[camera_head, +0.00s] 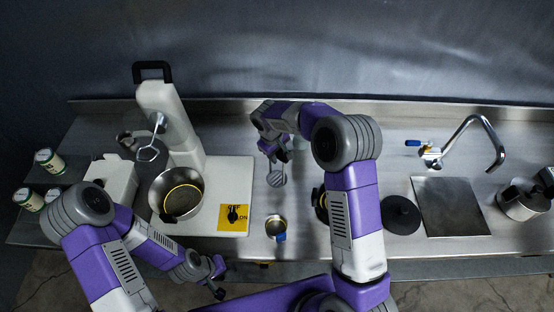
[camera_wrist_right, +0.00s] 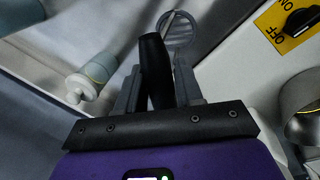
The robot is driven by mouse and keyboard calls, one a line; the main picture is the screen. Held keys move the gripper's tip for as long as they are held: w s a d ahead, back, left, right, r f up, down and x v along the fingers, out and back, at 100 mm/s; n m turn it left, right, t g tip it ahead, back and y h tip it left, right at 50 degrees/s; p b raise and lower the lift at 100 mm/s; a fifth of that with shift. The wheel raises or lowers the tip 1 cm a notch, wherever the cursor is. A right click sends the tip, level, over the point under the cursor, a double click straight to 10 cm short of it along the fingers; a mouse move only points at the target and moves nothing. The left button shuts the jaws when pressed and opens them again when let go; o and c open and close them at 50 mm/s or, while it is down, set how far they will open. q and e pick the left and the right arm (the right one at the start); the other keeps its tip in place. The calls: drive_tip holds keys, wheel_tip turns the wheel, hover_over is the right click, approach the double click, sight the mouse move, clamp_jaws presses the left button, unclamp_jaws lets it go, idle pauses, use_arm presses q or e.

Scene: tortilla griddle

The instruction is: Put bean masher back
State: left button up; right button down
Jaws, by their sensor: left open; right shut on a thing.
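The bean masher (camera_head: 277,178) has a round, slotted grey head and hangs below my right gripper (camera_head: 272,148), over the middle of the steel counter. In the right wrist view, my right gripper (camera_wrist_right: 158,85) is shut on the masher's black handle (camera_wrist_right: 153,60). The slotted masher head (camera_wrist_right: 179,32) shows beyond the fingers there. In the head view the handle is largely hidden by my right gripper. My left gripper (camera_head: 218,280) is open and empty, low at the front edge of the counter.
A white stand mixer (camera_head: 170,115) with a steel bowl (camera_head: 165,210) stands left, its yellow switch plate (camera_head: 233,225) on the base. A small steel cup (camera_head: 276,222) sits near the front. A black disc (camera_head: 401,215), a faucet (camera_head: 482,122) and a pot (camera_head: 525,205) are right.

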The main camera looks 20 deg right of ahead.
drive_tip(key=shift+f, duration=1.9)
drive_tip(key=c, duration=0.7)
unclamp_jaws()
drive_tip(key=shift+c, duration=0.2)
wheel_tip(320, 180, up, 12)
drive_tip(key=s+a, duration=0.1)
drive_tip(key=a, duration=0.1)
